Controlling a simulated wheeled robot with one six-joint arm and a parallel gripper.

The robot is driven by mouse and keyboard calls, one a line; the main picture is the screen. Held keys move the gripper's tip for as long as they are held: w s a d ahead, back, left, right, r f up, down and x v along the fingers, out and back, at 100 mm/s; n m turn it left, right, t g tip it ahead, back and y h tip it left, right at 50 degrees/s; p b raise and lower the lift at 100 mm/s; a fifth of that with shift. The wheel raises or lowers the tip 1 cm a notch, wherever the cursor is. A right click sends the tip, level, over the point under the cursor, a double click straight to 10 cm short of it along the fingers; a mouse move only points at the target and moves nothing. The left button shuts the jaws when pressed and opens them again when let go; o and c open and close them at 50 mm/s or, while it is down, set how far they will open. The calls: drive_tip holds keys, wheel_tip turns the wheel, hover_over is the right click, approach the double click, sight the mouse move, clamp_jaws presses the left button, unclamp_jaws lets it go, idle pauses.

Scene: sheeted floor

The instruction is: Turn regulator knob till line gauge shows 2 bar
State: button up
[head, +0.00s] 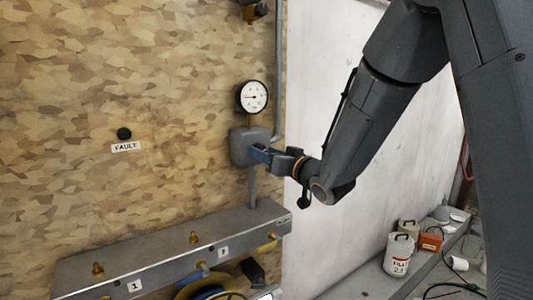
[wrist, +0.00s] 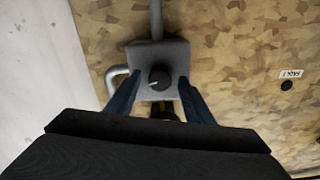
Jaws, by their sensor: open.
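The regulator is a grey box (head: 238,147) on the camouflage-patterned wall, and it also shows in the wrist view (wrist: 175,52). Its round black knob (wrist: 159,77) has a pale pointer mark and is hidden in the head view. My gripper (head: 257,154) is at the box front. In the wrist view my gripper (wrist: 159,82) is open, with one blue finger on each side of the knob. I cannot tell whether they touch it. The white line gauge (head: 252,97) sits above the box. Its needle points left; its numbers are too small to read.
A grey pipe (head: 278,70) runs down beside the gauge. A grey ledge (head: 170,257) with brass fittings lies below. White canisters (head: 398,254) stand at the lower right.

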drive_tip(key=shift+c, duration=0.5)
drive_tip(key=c, duration=1)
drive_tip(key=shift+o, duration=0.3)
drive_tip(key=shift+m, duration=0.9)
drive_tip(key=o, duration=1)
drive_tip(key=shift+o, duration=0.2)
drive_tip(key=shift+d, duration=0.1)
drive_tip(key=b+v, duration=0.2)
drive_tip(key=v, duration=0.5)
drive_tip(key=shift+s+d, duration=0.15)
drive_tip(key=shift+s, duration=0.15)
